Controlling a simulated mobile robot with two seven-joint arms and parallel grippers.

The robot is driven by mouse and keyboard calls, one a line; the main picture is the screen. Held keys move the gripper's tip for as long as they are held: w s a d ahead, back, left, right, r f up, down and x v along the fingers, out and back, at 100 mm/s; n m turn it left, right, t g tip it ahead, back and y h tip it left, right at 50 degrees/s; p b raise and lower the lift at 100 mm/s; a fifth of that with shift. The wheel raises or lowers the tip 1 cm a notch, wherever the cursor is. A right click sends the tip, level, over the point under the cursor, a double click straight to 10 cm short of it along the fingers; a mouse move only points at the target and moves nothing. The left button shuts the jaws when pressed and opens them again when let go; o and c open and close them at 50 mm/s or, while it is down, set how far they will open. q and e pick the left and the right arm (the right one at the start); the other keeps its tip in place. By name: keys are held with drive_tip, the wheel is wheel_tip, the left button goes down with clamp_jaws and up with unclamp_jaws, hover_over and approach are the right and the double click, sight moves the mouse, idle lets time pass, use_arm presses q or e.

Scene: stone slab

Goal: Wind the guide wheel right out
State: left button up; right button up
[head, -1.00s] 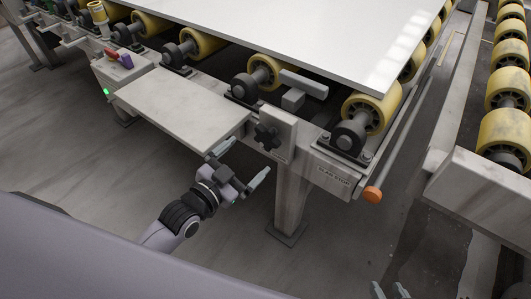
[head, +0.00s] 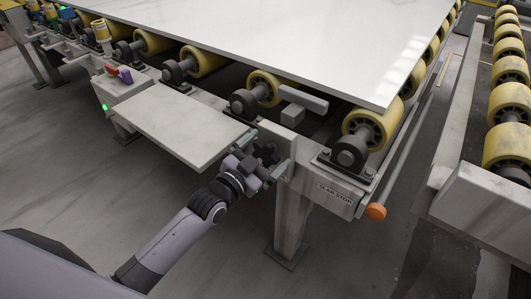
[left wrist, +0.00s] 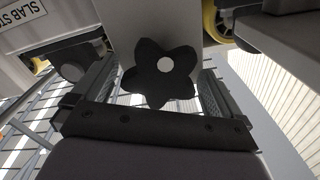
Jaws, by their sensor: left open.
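A black star-shaped hand knob (head: 268,150) sits on the front plate of the roller table, close to the slab stop. In the left wrist view the knob (left wrist: 160,72) is large, with several lobes and a pale round centre. My left gripper (head: 265,158) is open, one finger on each side of the knob. In the left wrist view a gap shows between the knob and each finger, so it is not clamped. Behind the knob, a grey block and bar (head: 303,98) stand beside the slab edge. I see no separate wheel labelled as the guide wheel. My right gripper is out of view.
A large white slab (head: 270,35) lies on yellow rollers (head: 372,120). A grey shelf (head: 175,122) juts out just left of my left gripper. An orange-ended lever (head: 376,211) sticks out right of the slab stop label. Floor below is open.

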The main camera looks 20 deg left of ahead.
use_arm(q)
drive_tip(key=c, duration=0.9)
drive_tip(key=shift+c, duration=0.2)
drive_tip(key=shift+n, duration=0.3)
